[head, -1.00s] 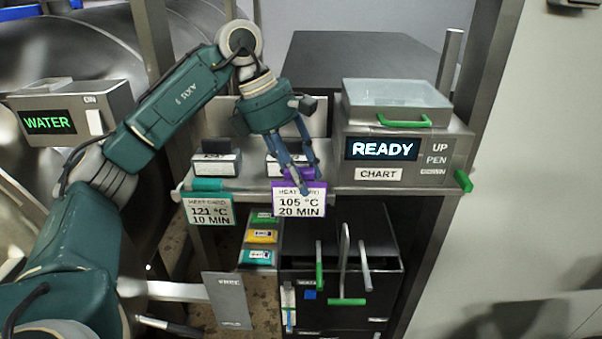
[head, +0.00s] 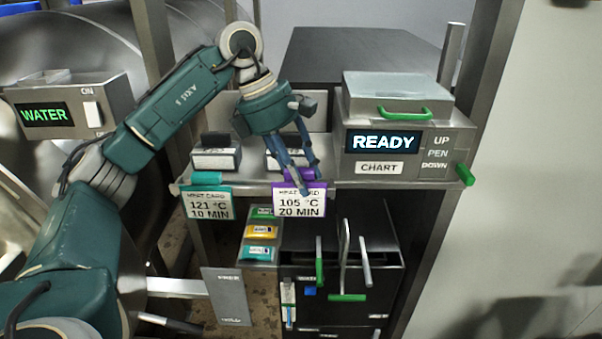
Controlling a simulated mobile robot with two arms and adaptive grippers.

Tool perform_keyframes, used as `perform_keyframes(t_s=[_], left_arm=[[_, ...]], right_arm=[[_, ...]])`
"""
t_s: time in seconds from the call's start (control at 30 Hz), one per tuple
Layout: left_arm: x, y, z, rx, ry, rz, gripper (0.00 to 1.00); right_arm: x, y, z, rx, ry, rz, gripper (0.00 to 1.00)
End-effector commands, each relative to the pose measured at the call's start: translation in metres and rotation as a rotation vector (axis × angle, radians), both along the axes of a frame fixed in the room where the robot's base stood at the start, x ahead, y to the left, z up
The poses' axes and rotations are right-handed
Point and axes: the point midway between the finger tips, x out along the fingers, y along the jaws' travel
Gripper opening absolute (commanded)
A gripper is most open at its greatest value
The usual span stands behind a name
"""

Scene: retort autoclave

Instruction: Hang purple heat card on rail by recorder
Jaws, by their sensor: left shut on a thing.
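The purple heat card (head: 300,206) reads 105 °C, 20 MIN. It hangs upright at the shelf's front edge, to the left of the recorder. My left gripper (head: 304,180) is shut on its purple top and comes down from above; the fingers hide part of that top. The rail (head: 250,191) runs along the shelf's front edge. I cannot tell whether the card's hook rests on it. The recorder (head: 383,140) shows READY, with a CHART label and a green-handled lid. My right gripper is not in view.
A teal heat card (head: 209,204) reading 121 °C, 10 MIN hangs left of the purple one. Two small label holders (head: 215,158) stand on the shelf behind. Below are colored cards in a rack (head: 261,237) and a black cabinet (head: 340,262) with green-tipped handles. A WATER box (head: 70,106) is at left.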

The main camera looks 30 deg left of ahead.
Motion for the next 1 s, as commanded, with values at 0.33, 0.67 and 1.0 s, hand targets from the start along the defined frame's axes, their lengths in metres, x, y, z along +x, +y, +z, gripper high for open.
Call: perform_keyframes(t_s=[0.33, 0.67, 1.0], left_arm=[[0.0, 0.0, -0.008, 0.0, -0.001, 0.0, 0.11], [0.0, 0.0, -0.014, 0.0, -0.001, 0.0, 0.11], [0.0, 0.0, -0.013, 0.0, -0.001, 0.0, 0.57]], right_arm=[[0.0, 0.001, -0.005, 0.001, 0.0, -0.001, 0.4], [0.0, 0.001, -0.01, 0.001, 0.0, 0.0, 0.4], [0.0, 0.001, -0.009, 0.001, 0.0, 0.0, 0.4]])
